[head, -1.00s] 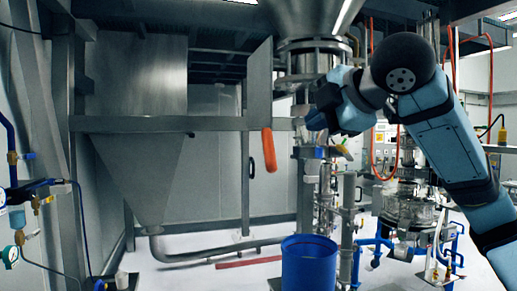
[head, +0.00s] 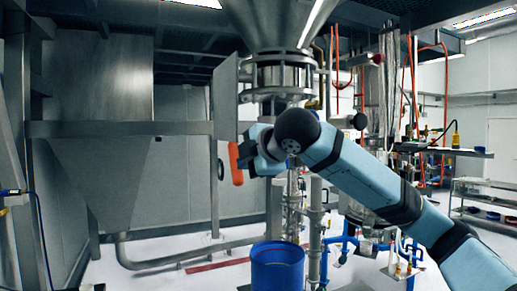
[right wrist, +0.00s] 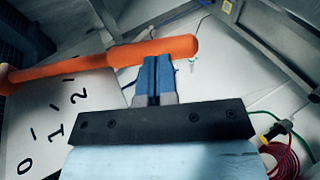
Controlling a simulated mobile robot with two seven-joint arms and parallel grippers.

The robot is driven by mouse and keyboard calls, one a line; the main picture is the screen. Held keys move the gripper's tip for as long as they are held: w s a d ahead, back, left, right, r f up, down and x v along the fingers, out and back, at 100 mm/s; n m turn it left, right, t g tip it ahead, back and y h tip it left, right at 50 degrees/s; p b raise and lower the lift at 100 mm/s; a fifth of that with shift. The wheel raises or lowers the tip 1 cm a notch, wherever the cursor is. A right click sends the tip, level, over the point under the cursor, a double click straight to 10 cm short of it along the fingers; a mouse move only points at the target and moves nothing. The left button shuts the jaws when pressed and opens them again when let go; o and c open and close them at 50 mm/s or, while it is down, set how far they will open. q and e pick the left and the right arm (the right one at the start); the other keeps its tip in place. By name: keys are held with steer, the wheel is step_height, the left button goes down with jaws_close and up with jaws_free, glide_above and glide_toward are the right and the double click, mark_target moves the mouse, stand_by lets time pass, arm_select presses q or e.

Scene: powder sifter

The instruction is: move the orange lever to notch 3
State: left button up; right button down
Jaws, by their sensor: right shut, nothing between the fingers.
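The orange lever (head: 235,165) hangs at the edge of a grey plate (head: 225,100) below the steel hopper in the head view. My right gripper (head: 243,154) is beside it, at its right side. In the right wrist view the lever (right wrist: 100,60) runs across the upper part, its rounded end to the right. My right gripper's blue fingers (right wrist: 155,65) are shut and empty, with their tips at the lever's lower edge; I cannot tell if they touch it. A white plate (right wrist: 50,125) shows marks 0, 1 and 2; the lever lies past 2, and no 3 shows. My left gripper is out of view.
A steel hopper (head: 280,20) is above the lever. A blue bin (head: 277,268) stands on the floor below. A steel frame beam (head: 120,129) runs to the left. Pipes and valves stand behind my right arm. A red coiled cable (right wrist: 283,160) lies at the lower right.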

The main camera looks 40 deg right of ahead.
mark_target(239, 174)
steer(key=w+f+t+b, duration=0.1)
steer(key=b, duration=0.1)
steer(key=w+f+t+b, duration=0.1)
steer(key=w+b, duration=0.1)
steer(key=w+d+f+t+b, duration=0.1)
steer(key=b, duration=0.1)
steer(key=shift+w+f+n+t, duration=0.2)
steer(key=shift+w+n+t, duration=0.1)
steer(key=shift+w+t, duration=0.1)
steer(key=shift+w+d+r+p, duration=0.1)
steer(key=shift+w+p, duration=0.1)
steer(key=shift+w, duration=0.35)
steer(key=shift+w+d+r+p, duration=0.1)
steer(key=shift+w+p, duration=0.05)
steer(key=shift+w, duration=0.35)
steer(key=shift+s+t, duration=0.15)
steer(key=shift+t, duration=0.15)
steer(key=shift+d+f, duration=0.1)
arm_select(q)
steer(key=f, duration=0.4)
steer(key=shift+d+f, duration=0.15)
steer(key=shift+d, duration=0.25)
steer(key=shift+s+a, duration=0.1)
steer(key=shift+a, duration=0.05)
